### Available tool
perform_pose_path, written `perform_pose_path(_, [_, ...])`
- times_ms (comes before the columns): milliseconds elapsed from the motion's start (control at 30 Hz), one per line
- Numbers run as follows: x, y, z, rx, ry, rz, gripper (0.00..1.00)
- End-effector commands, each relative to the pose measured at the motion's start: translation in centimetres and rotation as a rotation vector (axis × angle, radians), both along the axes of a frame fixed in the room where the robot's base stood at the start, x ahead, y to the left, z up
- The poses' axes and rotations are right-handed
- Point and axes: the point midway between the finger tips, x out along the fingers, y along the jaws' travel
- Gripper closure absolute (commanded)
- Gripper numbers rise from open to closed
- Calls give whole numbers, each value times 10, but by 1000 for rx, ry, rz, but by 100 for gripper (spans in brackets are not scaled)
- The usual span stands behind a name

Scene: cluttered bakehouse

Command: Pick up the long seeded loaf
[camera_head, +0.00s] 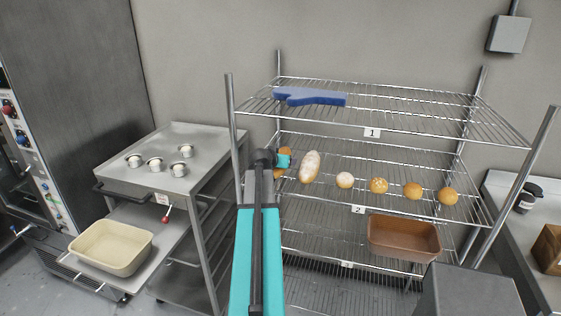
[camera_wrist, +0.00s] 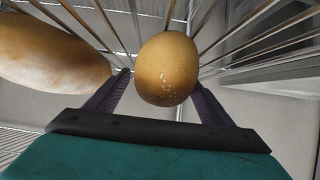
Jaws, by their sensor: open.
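A golden-brown bread with pale seed-like specks (camera_wrist: 167,62) shows end-on in the wrist view, so its length is hidden. It lies between the two dark fingers of my gripper (camera_wrist: 160,88), which are open with gaps on both sides. In the head view my gripper (camera_head: 284,161) is at the left end of the rack's tier marked 2 and mostly covers a brown bread (camera_head: 284,150) there. A long loaf with a pale dusted top (camera_head: 309,166) lies just right of it. This appears to be the large loaf at left in the wrist view (camera_wrist: 48,52).
Several round rolls (camera_head: 379,185) line the same wire tier to the right. A blue object (camera_head: 310,97) lies on the tier above, and a brown pan (camera_head: 404,237) stands on the one below. A rack post (camera_head: 233,125) is close left. A steel trolley (camera_head: 205,145) stands further left.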

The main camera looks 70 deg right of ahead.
Motion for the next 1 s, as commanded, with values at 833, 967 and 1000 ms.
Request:
perform_pose_path(833, [1, 0, 1, -1, 0, 1, 58])
perform_pose_path(967, [1, 0, 2, -1, 0, 2, 58])
perform_pose_path(1000, [1, 0, 3, -1, -1, 2, 58])
